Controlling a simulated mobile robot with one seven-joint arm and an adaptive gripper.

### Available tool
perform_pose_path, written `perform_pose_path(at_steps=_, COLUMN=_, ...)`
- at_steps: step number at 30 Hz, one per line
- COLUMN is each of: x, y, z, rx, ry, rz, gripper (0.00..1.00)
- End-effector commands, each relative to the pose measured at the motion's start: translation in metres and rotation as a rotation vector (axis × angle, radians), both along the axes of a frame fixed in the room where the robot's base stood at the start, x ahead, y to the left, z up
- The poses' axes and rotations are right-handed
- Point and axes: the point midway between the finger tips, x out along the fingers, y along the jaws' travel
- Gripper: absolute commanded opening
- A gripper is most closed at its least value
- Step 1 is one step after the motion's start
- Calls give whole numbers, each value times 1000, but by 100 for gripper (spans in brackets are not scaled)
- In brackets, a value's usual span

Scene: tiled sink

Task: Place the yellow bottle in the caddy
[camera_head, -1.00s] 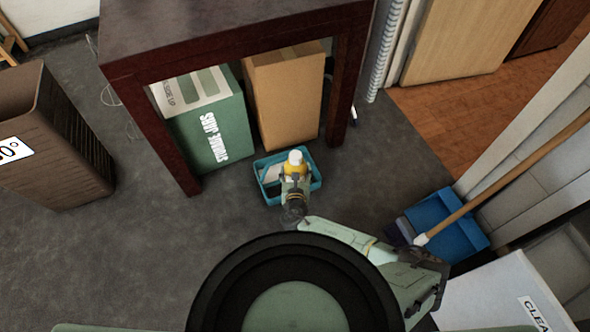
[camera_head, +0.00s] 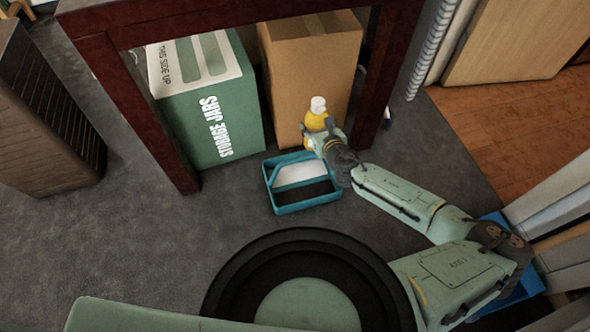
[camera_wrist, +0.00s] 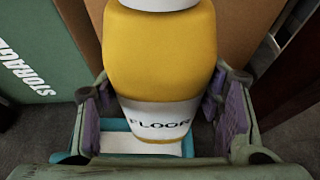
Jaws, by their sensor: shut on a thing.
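The yellow bottle (camera_head: 315,119) has a white cap and is held upright by my gripper (camera_head: 322,138). In the wrist view the bottle (camera_wrist: 160,60) fills the middle, with a white "FLOOR" label, and my gripper (camera_wrist: 160,115) has a purple-padded finger on each side of it. The caddy (camera_head: 292,207) is a blue open tray on the floor, with a white thing visible inside. In the head view the bottle is near the caddy's far right side, seemingly above it. In the wrist view the caddy's edge (camera_wrist: 118,126) shows behind and below the bottle, mostly hidden.
A green storage jars box (camera_head: 205,110) and a brown carton (camera_head: 300,70) stand under the dark red table (camera_head: 160,125), just behind the caddy. A brown bin (camera_head: 45,125) stands at left. The grey floor (camera_head: 140,240) left of the caddy is clear.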

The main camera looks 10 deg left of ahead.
Motion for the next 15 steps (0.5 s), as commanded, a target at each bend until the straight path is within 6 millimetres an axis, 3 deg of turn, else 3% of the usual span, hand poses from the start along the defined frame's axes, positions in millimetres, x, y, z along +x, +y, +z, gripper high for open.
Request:
perform_pose_path(at_steps=4, x=1, y=0, z=-13, rx=2, ry=-4, rz=5, gripper=10)
perform_pose_path(at_steps=10, x=1, y=1, z=-50, rx=3, ry=-3, rz=6, gripper=10)
perform_pose_path(at_steps=15, x=1, y=1, z=-63, rx=1, ry=-5, rz=7, gripper=10)
